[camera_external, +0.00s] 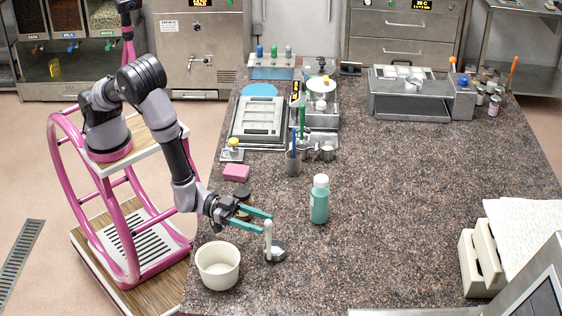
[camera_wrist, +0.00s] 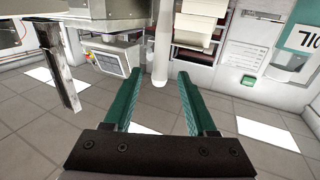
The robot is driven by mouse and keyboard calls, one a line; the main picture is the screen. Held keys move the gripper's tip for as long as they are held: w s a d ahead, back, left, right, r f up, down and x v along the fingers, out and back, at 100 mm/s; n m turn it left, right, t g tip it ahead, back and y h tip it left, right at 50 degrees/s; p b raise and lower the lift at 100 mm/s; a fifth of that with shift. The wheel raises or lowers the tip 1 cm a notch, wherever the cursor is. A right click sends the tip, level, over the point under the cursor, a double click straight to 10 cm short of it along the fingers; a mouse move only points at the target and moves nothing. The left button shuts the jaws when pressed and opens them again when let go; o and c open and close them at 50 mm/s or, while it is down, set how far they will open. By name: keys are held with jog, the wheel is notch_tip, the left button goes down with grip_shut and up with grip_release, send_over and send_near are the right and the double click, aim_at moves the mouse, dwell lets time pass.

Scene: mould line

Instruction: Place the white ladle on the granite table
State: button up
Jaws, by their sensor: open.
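The white ladle (camera_external: 268,238) is on the speckled granite table (camera_external: 400,200) near its front left, with its handle upright and its small bowl low at the right. My gripper (camera_external: 266,223) is open, its teal fingers reaching from the left to the handle's upper part. In the wrist view, which appears upside down, the white handle (camera_wrist: 162,50) stands in line with the gap between the fingertips of my gripper (camera_wrist: 158,85). I cannot tell whether a finger touches it. The ladle's bowl is not clear in the wrist view.
A white pot (camera_external: 218,265) stands close left of the ladle. A teal bottle (camera_external: 320,200) stands behind right, and a dark jar (camera_external: 243,196) is behind my gripper. A pink block (camera_external: 236,172) lies farther back. The table's middle right is clear.

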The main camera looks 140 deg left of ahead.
jog(key=v, duration=0.5)
jog(key=s+d+r+m+g+h, duration=0.1)
jog(key=s+d+r+m+h, duration=0.15)
jog(key=r, duration=0.45)
jog(key=s+d+r+m+g+h, duration=0.1)
jog(key=s+d+r+g+h, duration=0.15)
jog(key=r, duration=0.45)
jog(key=s+d+r+m+g+h, duration=0.1)
jog(key=s+d+r, duration=0.25)
jog(key=r, duration=0.25)
jog(key=s+d+r+m+g, duration=0.1)
jog(key=s+r, duration=0.4)
jog(key=s, duration=0.5)
jog(key=shift+s+d+m+g+h, duration=0.3)
jog(key=shift+s+m+g+h, duration=0.15)
jog(key=shift+m, duration=0.2)
jog(key=s+a+r+m+g+y, duration=0.1)
jog(key=s, duration=0.8)
jog(key=s+a+r+g+y, duration=0.1)
jog(key=s+g, duration=0.1)
jog(key=s, duration=0.7)
jog(key=shift+s+a+m, duration=0.3)
jog(key=shift+m, duration=0.1)
